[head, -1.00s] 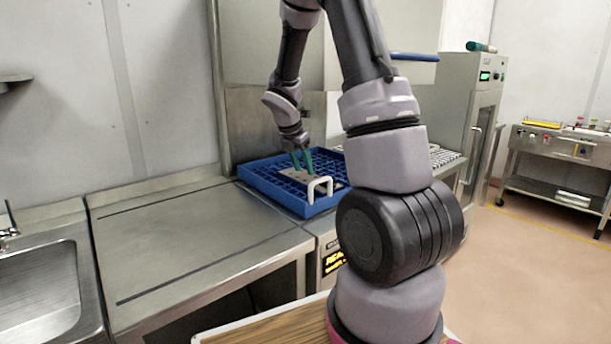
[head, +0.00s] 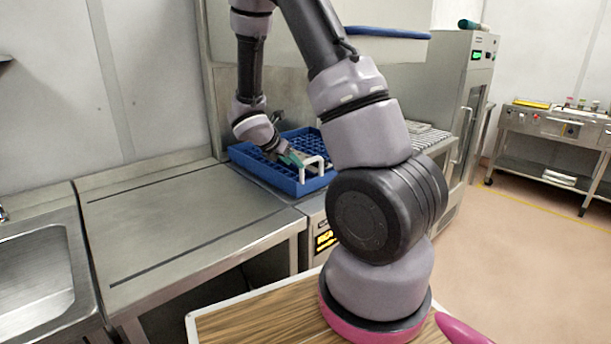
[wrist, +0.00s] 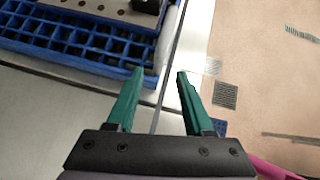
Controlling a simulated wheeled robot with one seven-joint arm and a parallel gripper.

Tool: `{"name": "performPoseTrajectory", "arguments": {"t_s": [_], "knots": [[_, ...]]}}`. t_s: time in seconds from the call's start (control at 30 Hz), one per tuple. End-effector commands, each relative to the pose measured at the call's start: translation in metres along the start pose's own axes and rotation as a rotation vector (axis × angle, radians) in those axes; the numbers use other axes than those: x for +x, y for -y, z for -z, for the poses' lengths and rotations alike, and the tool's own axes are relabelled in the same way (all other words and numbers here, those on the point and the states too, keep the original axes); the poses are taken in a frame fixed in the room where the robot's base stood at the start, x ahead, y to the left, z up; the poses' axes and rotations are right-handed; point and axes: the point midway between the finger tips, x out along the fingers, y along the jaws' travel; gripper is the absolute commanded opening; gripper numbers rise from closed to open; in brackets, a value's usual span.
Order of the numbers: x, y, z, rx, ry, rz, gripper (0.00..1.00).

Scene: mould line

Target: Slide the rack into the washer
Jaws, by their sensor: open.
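The rack is a blue gridded tray (head: 280,182) at the right end of the steel counter, under the raised hood of what looks like the washer (head: 285,45). A grey plate with a white handle (head: 313,165) lies in the rack. My gripper (head: 297,160) is tilted over the rack's front part, near the handle. In the wrist view my gripper's green fingers (wrist: 160,72) are apart with nothing between them. The rack's rim (wrist: 75,62) lies beyond the left fingertip; I cannot tell if they touch. The washer's inside is mostly hidden by my arm.
A steel counter (head: 180,220) with a dark slot line stands to the left, with a sink (head: 35,280) beyond it. A tall cabinet (head: 465,110) stands behind at right, and a steel trolley (head: 550,125) stands far right. Floor between is clear.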

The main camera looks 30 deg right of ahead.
Motion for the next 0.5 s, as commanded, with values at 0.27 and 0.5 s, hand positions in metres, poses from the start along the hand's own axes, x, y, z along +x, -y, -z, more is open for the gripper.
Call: {"name": "performPoseTrajectory", "arguments": {"t_s": [0.27,0.5], "knots": [[0.037,0.000,0.001,0.001,0.004,0.000,0.52],[0.082,0.000,0.000,0.001,0.003,0.000,0.52]]}}
